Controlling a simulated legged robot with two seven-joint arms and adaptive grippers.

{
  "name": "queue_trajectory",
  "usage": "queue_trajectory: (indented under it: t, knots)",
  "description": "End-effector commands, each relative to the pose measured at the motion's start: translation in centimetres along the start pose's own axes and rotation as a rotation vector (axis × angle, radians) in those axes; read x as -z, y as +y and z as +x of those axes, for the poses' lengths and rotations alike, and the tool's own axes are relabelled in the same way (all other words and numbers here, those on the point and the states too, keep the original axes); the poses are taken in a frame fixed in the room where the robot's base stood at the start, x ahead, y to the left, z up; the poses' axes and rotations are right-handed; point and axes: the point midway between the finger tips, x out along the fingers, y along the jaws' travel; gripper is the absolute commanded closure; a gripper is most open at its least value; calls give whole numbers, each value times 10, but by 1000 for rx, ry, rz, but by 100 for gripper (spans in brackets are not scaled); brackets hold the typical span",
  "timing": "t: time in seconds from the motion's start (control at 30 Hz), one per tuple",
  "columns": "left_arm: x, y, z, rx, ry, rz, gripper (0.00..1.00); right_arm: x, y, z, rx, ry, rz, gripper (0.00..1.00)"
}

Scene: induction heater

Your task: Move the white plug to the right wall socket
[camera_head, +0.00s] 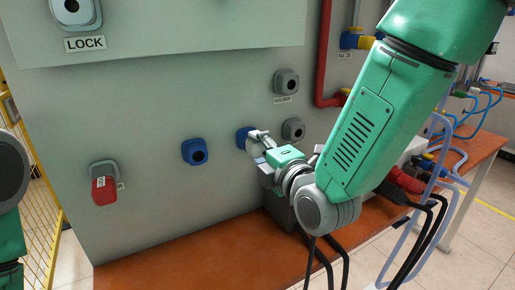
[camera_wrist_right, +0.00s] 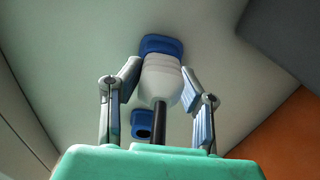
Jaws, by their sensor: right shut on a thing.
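The white plug (camera_wrist_right: 160,80) with its black cable is between the fingers of my right gripper (camera_wrist_right: 161,75), which is shut on it. In the head view my right gripper (camera_head: 260,142) is at the right blue wall socket (camera_head: 242,138) and partly covers it. In the wrist view the plug's front end meets this blue socket (camera_wrist_right: 160,44); I cannot tell how deep it sits. The left blue wall socket (camera_head: 195,151) is empty and also shows in the wrist view (camera_wrist_right: 142,125). My left gripper is not in view.
A grey socket (camera_head: 293,129) is close to the right of the gripper, with another grey one (camera_head: 286,82) above. The orange table (camera_head: 180,255) runs below; black cables hang near my right wrist.

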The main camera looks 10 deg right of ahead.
Motion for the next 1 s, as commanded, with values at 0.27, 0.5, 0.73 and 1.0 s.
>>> queue_trajectory:
  t: [0.27,0.5,0.73,1.0]
  knots:
    - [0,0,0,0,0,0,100,0,0,0,0,0,0,45]
    - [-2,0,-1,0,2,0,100,0,0,-7,1,0,-2,45]
    - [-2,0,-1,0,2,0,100,0,-1,-44,3,1,-4,45]
    - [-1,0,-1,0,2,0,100,0,-2,-72,1,0,-1,45]
